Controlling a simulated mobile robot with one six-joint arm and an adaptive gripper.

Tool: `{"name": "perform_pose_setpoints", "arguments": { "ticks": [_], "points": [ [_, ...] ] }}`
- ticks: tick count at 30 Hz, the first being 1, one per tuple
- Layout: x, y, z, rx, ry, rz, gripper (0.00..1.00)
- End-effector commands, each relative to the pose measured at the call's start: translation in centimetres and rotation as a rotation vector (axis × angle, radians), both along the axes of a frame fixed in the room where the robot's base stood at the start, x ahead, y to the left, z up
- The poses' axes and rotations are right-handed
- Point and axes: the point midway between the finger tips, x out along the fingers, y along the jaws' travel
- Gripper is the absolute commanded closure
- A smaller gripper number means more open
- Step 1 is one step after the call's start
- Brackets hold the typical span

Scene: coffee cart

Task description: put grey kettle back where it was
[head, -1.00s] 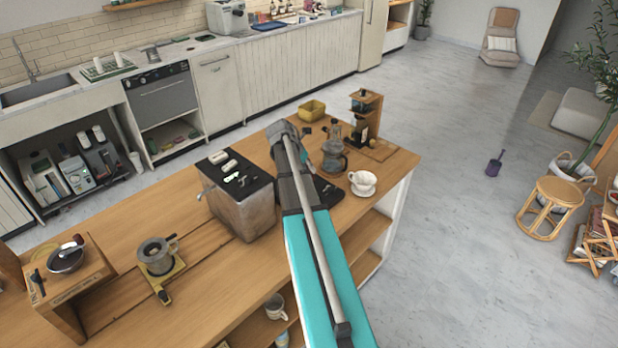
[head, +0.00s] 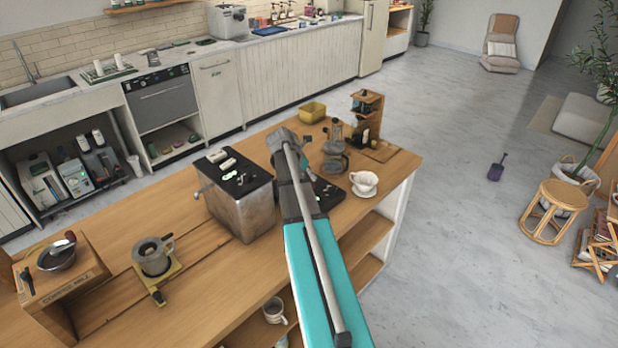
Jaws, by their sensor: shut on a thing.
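My arm reaches over the wooden cart, and its grey wrist joint and teal link block the view of its far end. My gripper's fingers do not show; they are hidden behind the arm. I cannot make out a grey kettle for certain; anything held is hidden too. A black mat (head: 329,196) with small items shows partly to the right of the arm. A glass server (head: 335,158) stands on the cart just right of the wrist. A grey handled pot (head: 153,257) sits on a yellow-edged stand (head: 171,273) at the left.
A metal box (head: 243,212) with a black top stands left of the arm. A white cup (head: 364,184) and a wooden stand (head: 367,115) are at the right end. A yellow basket (head: 312,112) is at the far edge. Bare wood (head: 205,290) lies at front left.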

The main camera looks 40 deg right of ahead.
Motion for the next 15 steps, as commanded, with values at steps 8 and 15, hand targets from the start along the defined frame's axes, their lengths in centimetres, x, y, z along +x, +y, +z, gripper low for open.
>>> {"name": "perform_pose_setpoints", "arguments": {
  "ticks": [8,15],
  "points": [
    [-0.02,-0.03,-0.18,0.0,0.0,0.0,0.58],
    [-0.04,-0.06,-0.18,0.0,0.0,-0.001,0.36]
  ]
}}
